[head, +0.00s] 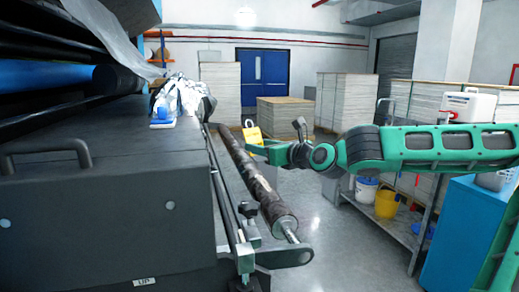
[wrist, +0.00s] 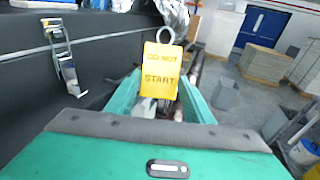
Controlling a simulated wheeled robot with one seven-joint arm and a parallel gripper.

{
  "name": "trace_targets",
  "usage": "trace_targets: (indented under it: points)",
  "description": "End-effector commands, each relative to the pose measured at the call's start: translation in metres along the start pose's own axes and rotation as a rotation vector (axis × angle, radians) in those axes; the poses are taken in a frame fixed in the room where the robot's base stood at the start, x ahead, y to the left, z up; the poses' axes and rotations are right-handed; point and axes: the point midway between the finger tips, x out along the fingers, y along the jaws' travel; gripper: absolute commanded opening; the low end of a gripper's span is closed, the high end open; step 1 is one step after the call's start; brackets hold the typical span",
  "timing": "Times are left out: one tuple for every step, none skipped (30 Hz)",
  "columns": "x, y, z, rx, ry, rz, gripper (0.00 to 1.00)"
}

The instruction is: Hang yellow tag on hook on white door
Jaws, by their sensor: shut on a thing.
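The yellow tag (head: 253,134) is held upright at the end of my gripper (head: 258,148), out over the floor beside the long roller. In the wrist view the tag (wrist: 160,66) faces me with "DO NOT START" lettering and a pale ring at its top. My gripper (wrist: 158,104) is shut on its lower part, with a green finger on each side. I see no white door that I can make out, and no hook that I can identify.
A dark machine (head: 110,205) fills the left, with a metal fitting (wrist: 62,62) on its side. A long roller (head: 255,180) runs along it. A grey shelf (head: 385,225) with buckets stands right. Pallet stacks and a blue door (head: 262,78) are behind.

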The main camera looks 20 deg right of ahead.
Motion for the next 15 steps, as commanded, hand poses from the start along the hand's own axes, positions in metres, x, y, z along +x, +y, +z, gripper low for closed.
trace_targets:
  points:
    - [-0.0005,-0.0003,-0.001,-0.001,-0.008,-0.001,0.26]
    - [-0.0004,-0.0003,-0.0011,0.001,-0.02,0.0,0.26]
    - [-0.0001,0.0005,-0.001,0.002,-0.039,0.003,0.26]
    - [0.0,0.0006,-0.0009,0.002,-0.052,0.003,0.26]
    - [-0.0001,0.0009,-0.0006,0.004,-0.066,0.004,0.26]
    - [-0.0002,0.0008,-0.0013,0.003,-0.081,0.003,0.26]
    - [0.0,0.0012,-0.0014,0.005,-0.097,0.005,0.26]
    - [0.0001,0.0016,-0.0011,0.003,-0.112,0.005,0.26]
    - [0.0003,0.0019,-0.0011,0.005,-0.131,0.006,0.26]
    - [0.0003,0.0017,-0.0014,0.004,-0.144,0.005,0.26]
    - [0.0003,0.002,-0.0012,0.006,-0.161,0.006,0.26]
    - [0.0004,0.002,-0.0016,0.006,-0.182,0.007,0.26]
    - [0.0004,0.0027,-0.0017,0.007,-0.198,0.008,0.26]
    - [0.0005,0.0022,-0.0021,0.007,-0.213,0.006,0.26]
    - [0.0006,0.0022,-0.0015,0.008,-0.235,0.008,0.26]
